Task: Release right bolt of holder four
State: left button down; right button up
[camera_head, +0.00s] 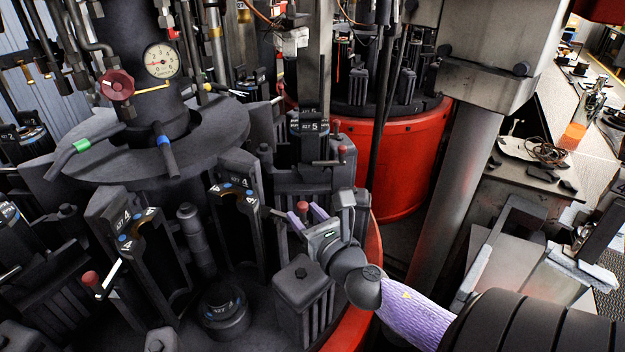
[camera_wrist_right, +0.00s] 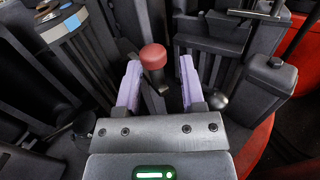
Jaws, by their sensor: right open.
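Holder four, a dark clamp with a "4" label (camera_head: 240,187), stands near the middle of the head view. To its right is a bolt with a red knob (camera_head: 303,206). The same red knob shows in the right wrist view (camera_wrist_right: 153,57). My right gripper (camera_head: 306,217) is open, with its two purple fingers on either side of this knob. In the wrist view a gap shows between the knob and each finger (camera_wrist_right: 160,85). The lower part of the bolt is partly hidden among dark parts. My left gripper is not in view.
Another "4" part (camera_head: 124,220) stands left, with a red-knobbed bolt (camera_head: 90,279) beside it. Holder five (camera_head: 310,127) stands behind. A ribbed dark block (camera_head: 303,285) is close below my right gripper. A grey post (camera_head: 455,190) rises to the right.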

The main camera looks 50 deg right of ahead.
jog(key=b+v, duration=0.1)
jog(key=v, duration=0.7)
jog(key=shift+s+f, duration=0.15)
jog(key=shift+s, duration=0.1)
jog(key=shift+s+a, duration=0.15)
jog(key=shift+s, duration=0.35)
